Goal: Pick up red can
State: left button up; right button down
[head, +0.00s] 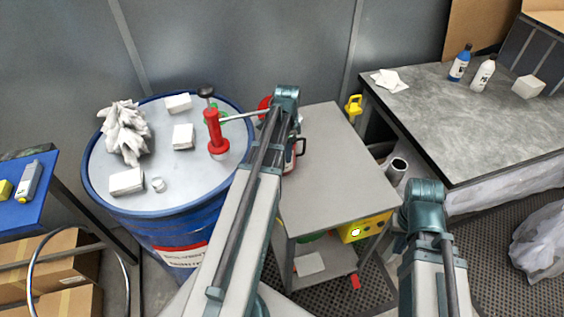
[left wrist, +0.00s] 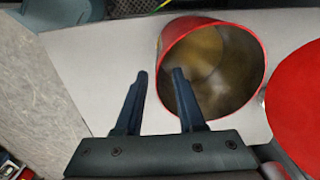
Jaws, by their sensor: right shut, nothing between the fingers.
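A red can (left wrist: 240,30) with an open top and metallic inside stands on the grey cart top (left wrist: 100,60). In the head view the can (head: 290,158) is mostly hidden behind my left arm. My left gripper (left wrist: 160,74) is open in the left wrist view. One finger overlaps the can's rim in the picture, and the other is over the bare cart top. Nothing is clearly held; whether a finger touches the can cannot be told. A red round surface (left wrist: 298,105) lies beside the can. My right gripper is hidden; only its arm shows in the head view.
A blue drum (head: 200,215) at the left carries a red spray tool (head: 217,132), white boxes and a crumpled cloth (head: 125,130). A workbench (head: 440,115) with bottles stands at the right. The cart's right part (head: 345,170) is clear.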

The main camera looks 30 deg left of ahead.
pick_arm(q)
jog(key=shift+f, duration=0.1)
grip_shut()
dwell(1.4)
